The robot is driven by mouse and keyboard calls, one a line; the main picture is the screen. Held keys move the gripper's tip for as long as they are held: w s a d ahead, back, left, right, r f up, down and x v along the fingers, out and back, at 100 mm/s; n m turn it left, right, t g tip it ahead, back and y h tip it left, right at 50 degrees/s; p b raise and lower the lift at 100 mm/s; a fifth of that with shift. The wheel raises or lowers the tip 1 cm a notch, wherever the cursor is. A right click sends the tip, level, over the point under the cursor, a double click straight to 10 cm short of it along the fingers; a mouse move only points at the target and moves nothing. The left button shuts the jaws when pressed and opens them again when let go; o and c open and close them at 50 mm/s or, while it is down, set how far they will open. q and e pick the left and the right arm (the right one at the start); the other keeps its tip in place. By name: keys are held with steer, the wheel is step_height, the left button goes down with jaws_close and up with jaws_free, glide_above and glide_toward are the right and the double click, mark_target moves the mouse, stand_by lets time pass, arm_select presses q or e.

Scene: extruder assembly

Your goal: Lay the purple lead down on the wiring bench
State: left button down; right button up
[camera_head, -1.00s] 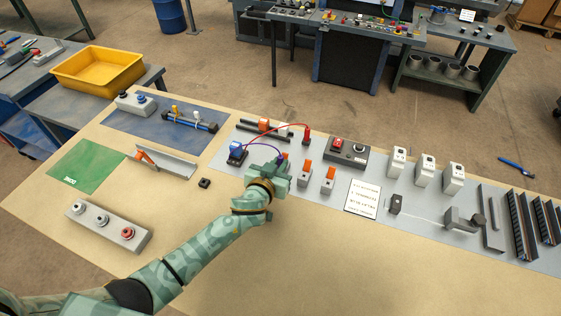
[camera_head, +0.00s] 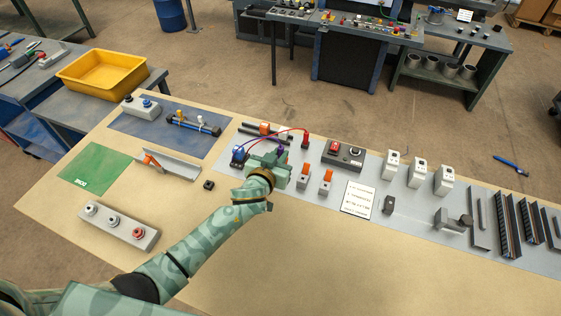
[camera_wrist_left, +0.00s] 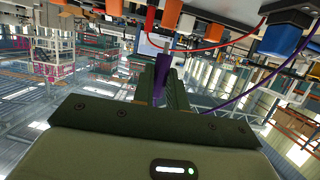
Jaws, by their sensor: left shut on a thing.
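My left gripper (camera_head: 275,160) is over the grey plate near the middle of the wiring bench (camera_head: 330,265). In the left wrist view, its fingers (camera_wrist_left: 162,88) are shut on the purple end of the purple lead (camera_wrist_left: 161,72). The lead's thin purple wire (camera_wrist_left: 235,105) curves away to the right and up toward a blue connector block (camera_wrist_left: 289,35). In the head view, the purple end (camera_head: 282,151) shows just beyond the gripper, and the blue block (camera_head: 238,155) stands left of it. How high the purple end is above the plate is hard to tell. My right gripper is out of view.
Orange-topped grey blocks (camera_head: 304,180) stand close on the right. A switch box (camera_head: 344,153) is farther right. The tan bench front is clear.

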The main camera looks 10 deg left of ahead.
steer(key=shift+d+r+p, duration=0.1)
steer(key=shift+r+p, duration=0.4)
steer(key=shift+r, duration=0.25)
